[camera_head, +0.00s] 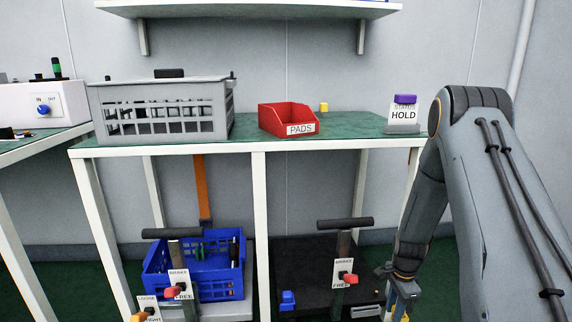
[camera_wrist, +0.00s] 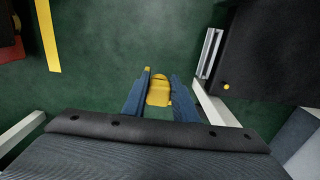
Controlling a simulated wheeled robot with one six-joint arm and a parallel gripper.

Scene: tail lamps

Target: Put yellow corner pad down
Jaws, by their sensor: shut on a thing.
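The yellow corner pad (camera_wrist: 159,91) sits between the two blue fingers of my gripper (camera_wrist: 161,78) in the wrist view. My gripper is shut on it and holds it over the green floor (camera_wrist: 125,35). In the head view my gripper (camera_head: 404,300) is low at the right, beside the black cart deck (camera_head: 318,252), with a bit of yellow at the bottom edge. Its fingertips are mostly cut off there. I cannot tell the pad's height above the floor.
Below are a blue crate (camera_head: 205,270) and brake handles (camera_head: 344,224). A white leg (camera_wrist: 215,108) is close right of my fingers.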

